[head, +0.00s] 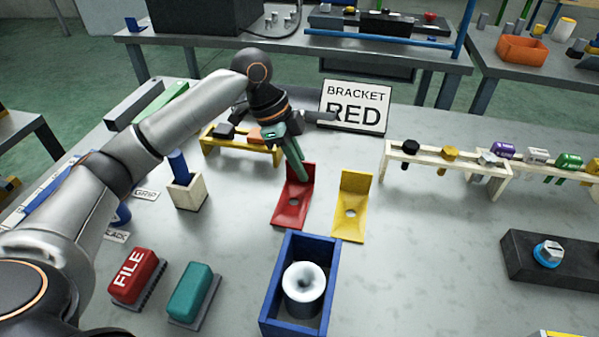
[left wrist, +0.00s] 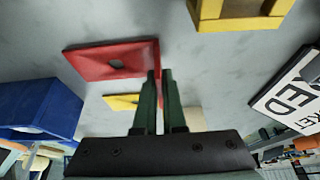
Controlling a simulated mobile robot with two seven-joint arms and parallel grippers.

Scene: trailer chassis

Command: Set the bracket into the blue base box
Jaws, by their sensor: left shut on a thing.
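The red bracket (head: 289,216) is an L-shaped piece with a holed foot on the table and an upright plate at the back. My left gripper (head: 301,164) comes down from behind, its green fingers shut on the top of that upright plate. The left wrist view shows the fingertips (left wrist: 160,73) at the edge of the red bracket (left wrist: 90,61). The blue base box (head: 273,295) stands in front of the bracket, open at the top, with a round white-topped dark post inside. It also shows in the left wrist view (left wrist: 40,103). My right gripper is not in view.
A yellow bracket (head: 350,226) stands close to the right of the red one. A sign (head: 355,106) reads BRACKET RED. A yellow rack (head: 238,147) stands behind left, a wooden rack (head: 440,166) at right. Red and teal brushes (head: 191,292) lie left of the box.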

